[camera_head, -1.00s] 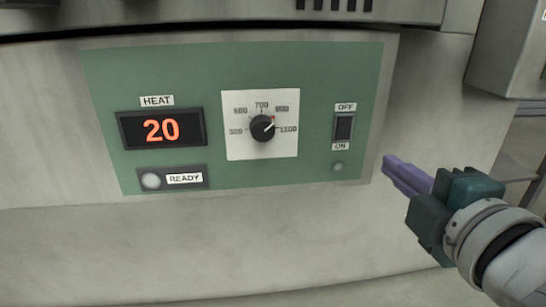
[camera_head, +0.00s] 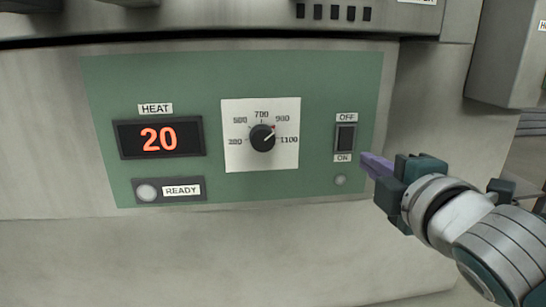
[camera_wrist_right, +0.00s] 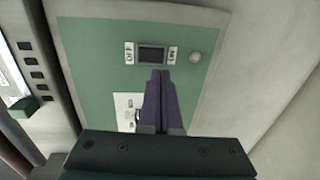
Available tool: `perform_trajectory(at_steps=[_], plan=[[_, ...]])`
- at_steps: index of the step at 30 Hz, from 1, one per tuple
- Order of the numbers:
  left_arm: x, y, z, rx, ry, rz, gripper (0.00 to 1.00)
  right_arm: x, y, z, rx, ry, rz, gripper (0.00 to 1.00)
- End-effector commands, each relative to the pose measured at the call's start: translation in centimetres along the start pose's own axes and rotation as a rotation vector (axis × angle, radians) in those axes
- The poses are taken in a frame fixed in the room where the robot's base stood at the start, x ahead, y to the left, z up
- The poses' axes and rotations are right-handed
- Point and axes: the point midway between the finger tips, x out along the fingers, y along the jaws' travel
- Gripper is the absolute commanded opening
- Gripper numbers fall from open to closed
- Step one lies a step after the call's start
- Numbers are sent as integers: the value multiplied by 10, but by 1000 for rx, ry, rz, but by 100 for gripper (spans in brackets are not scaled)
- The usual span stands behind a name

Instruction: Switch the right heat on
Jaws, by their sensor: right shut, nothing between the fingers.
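The heat switch (camera_head: 346,138) is a dark rocker on the right of the green panel (camera_head: 210,80), with OFF above it and ON below. The small round lamp (camera_head: 340,180) under it looks grey and unlit. My right gripper (camera_head: 364,161) is shut and empty, its purple fingertips just right of and below the switch in the head view. In the right wrist view, the shut fingers (camera_wrist_right: 158,75) point at the switch (camera_wrist_right: 152,54), and the lamp (camera_wrist_right: 195,57) is beside it. I cannot tell whether they touch. My left gripper is not in view.
The dial (camera_head: 262,138) sits on a white plate mid-panel, its pointer between 900 and 1100. The display (camera_head: 160,138) reads 20. The READY lamp (camera_head: 147,193) looks unlit. A grey box (camera_head: 510,60) juts out at the upper right.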

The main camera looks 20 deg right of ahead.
Motion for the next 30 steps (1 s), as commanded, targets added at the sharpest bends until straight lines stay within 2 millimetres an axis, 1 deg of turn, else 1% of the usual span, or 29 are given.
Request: perform_trajectory(at_steps=[1, 3, 6, 10, 15, 25, 28, 30], plan=[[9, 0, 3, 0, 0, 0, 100, 13, -3, 0, -2, 0, 4, 0], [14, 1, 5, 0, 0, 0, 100, 26, -3, 0, -1, -1, 4, 0], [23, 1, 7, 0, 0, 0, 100, 43, -3, 0, 0, 0, 3, 0], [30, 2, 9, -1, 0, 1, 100, 58, -3, 0, 0, 0, 1, 0], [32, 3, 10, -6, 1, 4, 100, 67, -1, 0, 0, -1, 0, 0], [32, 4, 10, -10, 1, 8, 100, 68, 0, 0, 0, -1, 0, 0], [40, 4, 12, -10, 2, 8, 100, 70, -4, 0, 1, -1, 16, 0], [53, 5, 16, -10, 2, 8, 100, 73, -9, 0, 1, -1, 45, 0]])
